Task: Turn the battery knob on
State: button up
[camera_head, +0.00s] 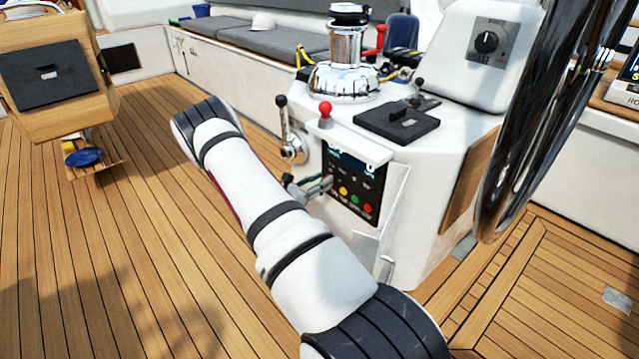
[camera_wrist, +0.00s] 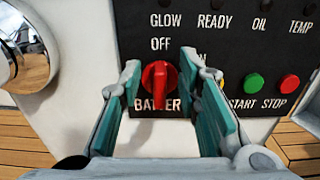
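The red battery knob (camera_wrist: 159,86) sits on the black engine panel (camera_wrist: 245,50), above the partly covered "BATTER" lettering. Its ridge stands about upright, towards the "OFF" label above it. The "ON" label at its upper right is partly hidden by a finger. My gripper (camera_wrist: 161,68) is open, with one teal-padded finger on each side of the knob and a gap visible on both sides. Whether the fingertips touch the panel I cannot tell. In the head view my gripper (camera_head: 308,187) is at the left part of the panel (camera_head: 352,180) and mostly covers the knob.
Yellow (camera_head: 343,191), green (camera_wrist: 254,83) and red (camera_wrist: 289,86) buttons are right of the knob. A chrome lever mount (camera_head: 292,148) is left of the panel; a red-knobbed lever (camera_head: 325,112) stands above. The steering wheel (camera_head: 530,120) is at the right.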

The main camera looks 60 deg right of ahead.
grip_shut()
jog(key=shift+m, duration=0.3)
jog(key=shift+s+a+f+m+b, duration=0.1)
jog(key=shift+s+f+m+b, duration=0.2)
jog(key=shift+m, duration=2.55)
jog(key=shift+s+a+f+m+b, duration=0.1)
jog(key=shift+s+f+m+b, duration=0.2)
jog(key=shift+m, duration=2.6)
jog(key=shift+s+a+f+m+b, duration=0.1)
jog(key=shift+s+f+m+b, duration=0.2)
jog(key=shift+m, duration=2.55)
jog(key=shift+f, duration=0.15)
